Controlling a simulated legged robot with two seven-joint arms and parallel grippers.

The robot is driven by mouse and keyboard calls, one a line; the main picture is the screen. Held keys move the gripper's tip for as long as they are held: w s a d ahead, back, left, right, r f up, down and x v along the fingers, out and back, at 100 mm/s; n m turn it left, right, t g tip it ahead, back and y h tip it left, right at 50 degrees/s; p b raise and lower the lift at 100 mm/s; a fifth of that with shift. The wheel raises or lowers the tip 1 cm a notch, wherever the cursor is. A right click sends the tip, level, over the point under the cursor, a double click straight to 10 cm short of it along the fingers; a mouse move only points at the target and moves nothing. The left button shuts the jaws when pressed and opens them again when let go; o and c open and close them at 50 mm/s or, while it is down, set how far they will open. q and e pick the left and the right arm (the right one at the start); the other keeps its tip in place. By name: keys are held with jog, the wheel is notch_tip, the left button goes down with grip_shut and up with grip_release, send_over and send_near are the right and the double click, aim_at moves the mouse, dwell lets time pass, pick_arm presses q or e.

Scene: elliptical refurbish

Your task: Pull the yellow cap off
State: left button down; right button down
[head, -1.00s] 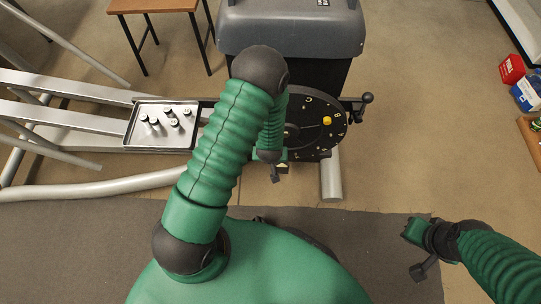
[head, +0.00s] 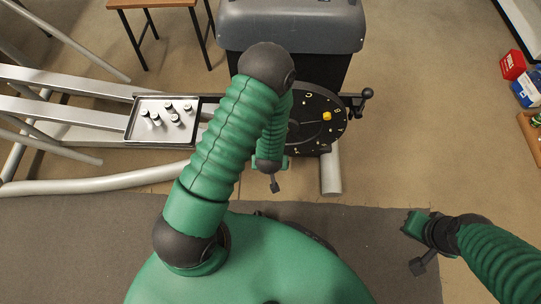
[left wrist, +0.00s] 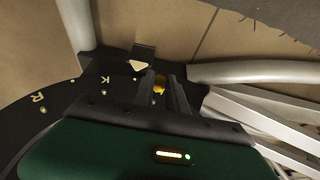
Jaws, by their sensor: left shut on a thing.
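A small yellow-orange cap (left wrist: 159,84) shows between the two dark fingers of my left gripper (left wrist: 162,92) in the left wrist view. The fingers are shut on it and hide much of it. Whether it still touches the machine behind cannot be told. In the head view my left gripper (head: 274,184) hangs at the lower edge of the black lettered disc (head: 305,133), and the cap there is hidden. A separate yellow knob (head: 327,116) sits on the disc's right side. My right gripper (head: 412,228) is at the lower right, away from the machine; its fingers are not clear.
A metal tray (head: 128,137) with several small cylinders sits on the machine's rails left of the disc. A wooden-topped table (head: 152,3) is at the back. Red and blue boxes lie at the far right.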

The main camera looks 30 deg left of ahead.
pick_arm(q)
jog(key=s+d, duration=0.6)
jog(key=s, duration=0.4)
jog(key=shift+s+d, duration=0.3)
jog(key=shift+s, duration=0.05)
dwell(0.4)
